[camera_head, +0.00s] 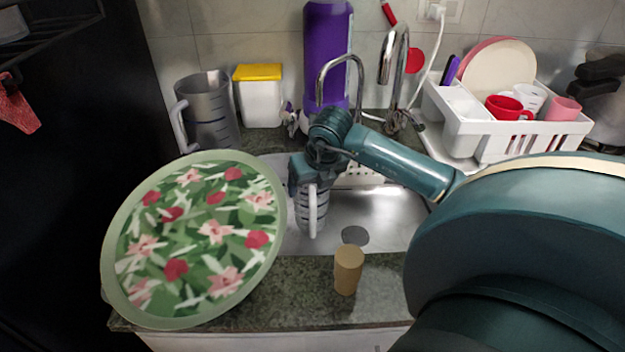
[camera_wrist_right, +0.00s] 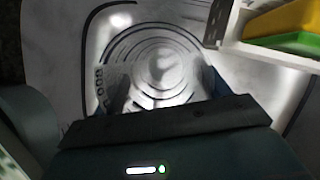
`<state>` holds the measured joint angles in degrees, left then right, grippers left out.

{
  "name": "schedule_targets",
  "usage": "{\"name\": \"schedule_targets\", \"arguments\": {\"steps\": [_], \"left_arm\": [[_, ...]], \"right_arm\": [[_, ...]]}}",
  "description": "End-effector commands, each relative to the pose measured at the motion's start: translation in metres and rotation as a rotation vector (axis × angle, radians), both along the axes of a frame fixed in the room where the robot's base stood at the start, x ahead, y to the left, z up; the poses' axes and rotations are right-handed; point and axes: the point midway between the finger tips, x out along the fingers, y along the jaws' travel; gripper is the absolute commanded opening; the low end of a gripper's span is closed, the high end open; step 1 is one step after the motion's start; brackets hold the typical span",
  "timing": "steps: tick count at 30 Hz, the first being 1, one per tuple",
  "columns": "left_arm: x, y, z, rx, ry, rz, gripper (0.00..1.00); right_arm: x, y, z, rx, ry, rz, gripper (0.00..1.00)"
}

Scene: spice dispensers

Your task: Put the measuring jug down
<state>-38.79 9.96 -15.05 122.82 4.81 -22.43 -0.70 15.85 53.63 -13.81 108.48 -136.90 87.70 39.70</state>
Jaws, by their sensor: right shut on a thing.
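A clear measuring jug (camera_head: 312,212) with dark level marks and a pale handle hangs over the sink in the head view. My right gripper (camera_head: 308,178) is shut on its upper part from above. In the right wrist view the jug (camera_wrist_right: 155,62) fills the middle, seen from above, with rings and marks on it. Its rim is partly hidden by my gripper. I cannot tell whether its base touches the sink floor. My left gripper is not in view.
The steel sink (camera_head: 385,215) has a drain and a tap (camera_head: 360,75) behind it. A flowered tray (camera_head: 200,235) is at the left, a tan cup (camera_head: 348,270) on the front counter, a grey jug (camera_head: 208,110) at the back left, a white dish rack (camera_head: 500,130) at the right.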

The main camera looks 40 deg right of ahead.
Motion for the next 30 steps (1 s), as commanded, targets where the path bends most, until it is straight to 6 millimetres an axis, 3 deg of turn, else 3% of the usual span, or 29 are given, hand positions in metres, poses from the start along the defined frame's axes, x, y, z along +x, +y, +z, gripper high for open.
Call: {"name": "schedule_targets", "arguments": {"steps": [6,7,14,26,30], "left_arm": [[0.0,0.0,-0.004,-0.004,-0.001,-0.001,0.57],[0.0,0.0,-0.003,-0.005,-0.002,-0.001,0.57],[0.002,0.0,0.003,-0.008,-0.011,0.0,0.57],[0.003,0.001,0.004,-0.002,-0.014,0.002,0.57],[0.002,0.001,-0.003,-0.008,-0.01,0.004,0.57]], "right_arm": [[0.0,0.0,-0.004,-0.001,-0.002,0.0,0.35],[0.0,0.0,-0.003,0.0,-0.001,0.0,0.76],[0.0,0.0,-0.003,0.0,0.0,0.0,0.95],[-0.002,0.0,0.005,-0.001,-0.003,0.001,0.97],[-0.022,0.006,0.008,-0.003,0.003,0.004,0.97]]}}
